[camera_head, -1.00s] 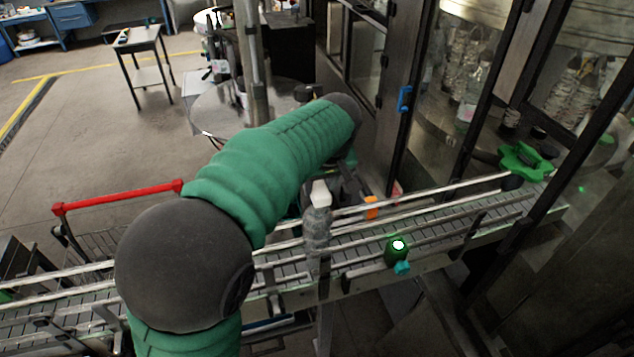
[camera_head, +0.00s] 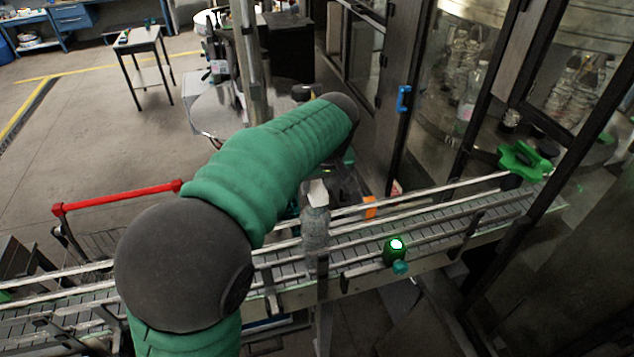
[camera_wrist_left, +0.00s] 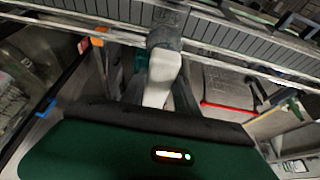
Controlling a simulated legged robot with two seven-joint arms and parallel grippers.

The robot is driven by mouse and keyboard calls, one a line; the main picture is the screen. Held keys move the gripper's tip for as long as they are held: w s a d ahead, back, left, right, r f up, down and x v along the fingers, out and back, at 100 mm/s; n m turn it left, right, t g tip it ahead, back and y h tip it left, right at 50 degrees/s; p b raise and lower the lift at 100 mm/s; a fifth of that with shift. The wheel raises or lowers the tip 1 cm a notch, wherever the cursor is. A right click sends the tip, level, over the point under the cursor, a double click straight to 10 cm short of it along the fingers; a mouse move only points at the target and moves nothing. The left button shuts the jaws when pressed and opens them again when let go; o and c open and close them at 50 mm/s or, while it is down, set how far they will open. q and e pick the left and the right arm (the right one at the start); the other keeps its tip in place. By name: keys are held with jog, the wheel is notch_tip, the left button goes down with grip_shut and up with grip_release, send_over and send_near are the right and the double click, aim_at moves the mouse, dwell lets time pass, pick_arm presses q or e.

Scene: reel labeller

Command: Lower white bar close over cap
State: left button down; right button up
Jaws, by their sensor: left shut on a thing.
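A clear bottle (camera_head: 315,228) stands upright at the conveyor, in the middle of the head view. A white bar (camera_head: 317,192) sits at its top; the cap beneath cannot be made out. In the left wrist view the white bar (camera_wrist_left: 161,78) lies between the fingers of my left gripper (camera_wrist_left: 158,92), with its far end against the grey bottle top (camera_wrist_left: 168,25). My left gripper is shut on the white bar. In the head view my green-sleeved arm hides most of this gripper. My right gripper is not in view.
The conveyor (camera_head: 440,225) with metal rails crosses the view. A green sensor (camera_head: 393,250) is mounted on its near side. A glass-doored machine (camera_head: 410,100) stands behind at right. A red bar (camera_head: 118,197) is at left. Open floor lies at upper left.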

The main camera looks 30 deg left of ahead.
pick_arm(q)
jog(key=shift+w+a+r, duration=0.1)
jog(key=shift+a+r, duration=0.05)
jog(key=shift+r, duration=0.5)
jog(key=c, duration=1.3)
grip_release()
jog(key=shift+f, duration=0.1)
jog(key=o, duration=0.4)
jog(key=shift+w+a+f, duration=0.15)
jog(key=shift+w+f, duration=0.05)
jog(key=shift+w, duration=0.05)
jog(key=shift+w+a+f, duration=0.15)
jog(key=shift+s+r, duration=0.25)
jog(key=shift+r, duration=0.1)
jog(key=b+v, duration=0.1)
jog(key=v, duration=0.7)
jog(key=b+v, duration=0.1)
jog(key=v, duration=0.7)
jog(key=shift+w, duration=0.25)
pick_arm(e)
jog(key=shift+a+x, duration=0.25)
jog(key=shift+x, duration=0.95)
